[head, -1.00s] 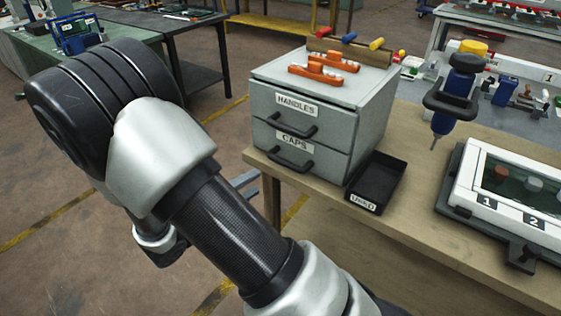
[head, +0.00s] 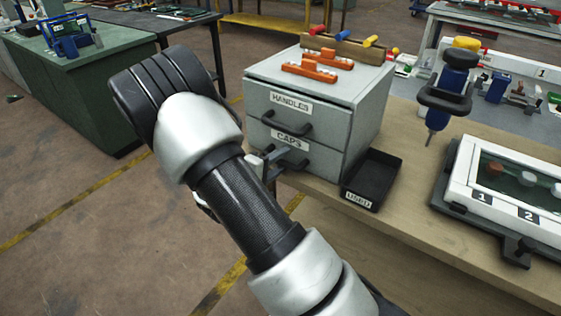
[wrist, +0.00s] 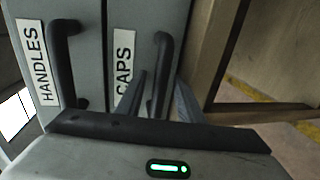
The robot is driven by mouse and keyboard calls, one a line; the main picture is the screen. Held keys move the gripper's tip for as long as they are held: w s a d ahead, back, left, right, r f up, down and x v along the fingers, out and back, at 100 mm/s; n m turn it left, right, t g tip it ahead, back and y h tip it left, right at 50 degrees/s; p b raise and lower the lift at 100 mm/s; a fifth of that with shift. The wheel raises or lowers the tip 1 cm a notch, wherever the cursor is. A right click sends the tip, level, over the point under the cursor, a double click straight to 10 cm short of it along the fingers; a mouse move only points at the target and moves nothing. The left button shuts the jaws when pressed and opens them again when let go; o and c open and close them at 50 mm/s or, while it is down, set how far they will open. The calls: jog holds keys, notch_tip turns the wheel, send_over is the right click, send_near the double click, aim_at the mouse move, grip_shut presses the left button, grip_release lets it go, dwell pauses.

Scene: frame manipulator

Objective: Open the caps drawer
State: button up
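A grey two-drawer cabinet (head: 335,140) stands on the wooden workbench with both drawers closed. The lower drawer, labelled CAPS (head: 287,139), has a black bar handle (wrist: 163,60). In the wrist view my gripper (wrist: 158,98) is open, with one finger on each side of the lower part of this handle. I cannot tell whether either finger touches it. In the head view my gripper (head: 268,165) is in front of the CAPS drawer, partly hidden by my arm.
The HANDLES drawer (head: 290,103) is directly above. Orange handles (head: 310,70) lie on the cabinet top. A black tray labelled USED (head: 371,180) sits right of the cabinet. A white-framed case (head: 462,185) is further right. Open floor lies left of the bench.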

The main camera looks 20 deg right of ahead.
grip_shut()
jog(key=shift+a, duration=0.1)
jog(key=f+b+v, duration=0.2)
jog(key=v, duration=0.7)
jog(key=f+b+v, duration=0.2)
jog(key=v, duration=0.7)
jog(key=shift+s+a, duration=0.45)
jog(key=shift+s, duration=0.05)
grip_release()
